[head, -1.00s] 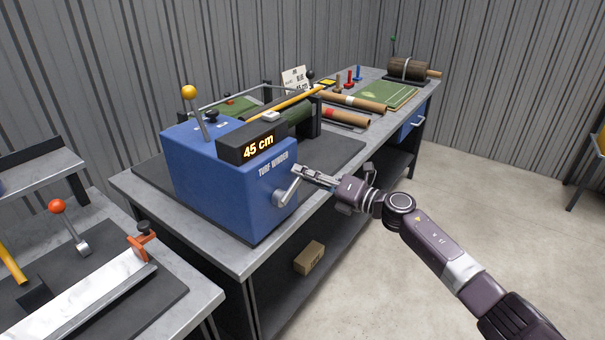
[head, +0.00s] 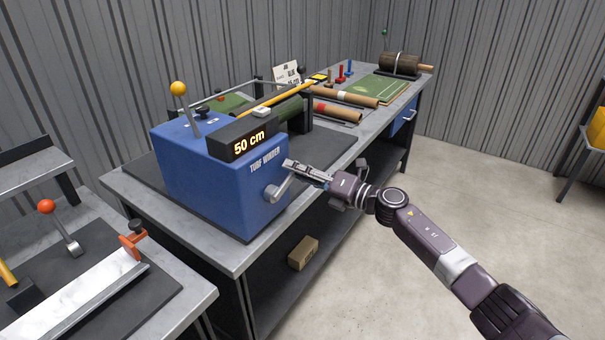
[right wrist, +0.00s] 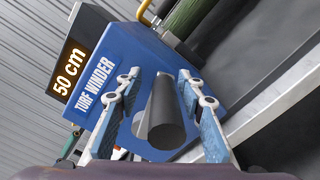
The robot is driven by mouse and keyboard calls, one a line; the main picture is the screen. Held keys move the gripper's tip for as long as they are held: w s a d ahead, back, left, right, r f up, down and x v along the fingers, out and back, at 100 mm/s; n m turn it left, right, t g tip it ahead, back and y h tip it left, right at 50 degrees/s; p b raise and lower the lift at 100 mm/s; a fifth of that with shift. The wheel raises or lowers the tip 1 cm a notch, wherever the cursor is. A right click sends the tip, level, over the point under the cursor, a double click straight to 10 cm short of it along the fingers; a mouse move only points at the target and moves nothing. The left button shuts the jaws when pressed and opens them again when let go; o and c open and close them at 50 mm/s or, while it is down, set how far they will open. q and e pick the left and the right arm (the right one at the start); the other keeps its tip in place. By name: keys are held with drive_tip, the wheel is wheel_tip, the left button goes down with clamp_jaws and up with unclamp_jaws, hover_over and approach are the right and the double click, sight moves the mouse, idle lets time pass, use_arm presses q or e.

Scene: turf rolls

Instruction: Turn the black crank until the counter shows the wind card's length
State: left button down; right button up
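The blue turf winder (head: 215,175) stands on the grey bench, its counter (head: 249,144) reading 50 cm; the right wrist view shows the same reading (right wrist: 69,74). The crank's metal arm (head: 279,188) is on the winder's front right side. My right gripper (head: 290,166) is at the crank. In the right wrist view, the dark crank handle (right wrist: 166,115) lies between its two fingers, which close in around it; the exact contact is hard to see. The white wind card (head: 289,75) stands behind the winder, its small writing blurred. My left gripper is not in view.
An orange-knobbed lever (head: 178,89) rises from the winder. Brown rolls (head: 345,98) and a green turf piece (head: 377,90) lie farther along the bench. A small box (head: 303,253) is on the lower shelf. Another bench with a red-knobbed lever (head: 46,206) stands at left.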

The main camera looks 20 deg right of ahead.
drive_tip(key=v, duration=1.2)
drive_tip(key=shift+d+f, duration=0.1)
drive_tip(key=shift+d, duration=0.05)
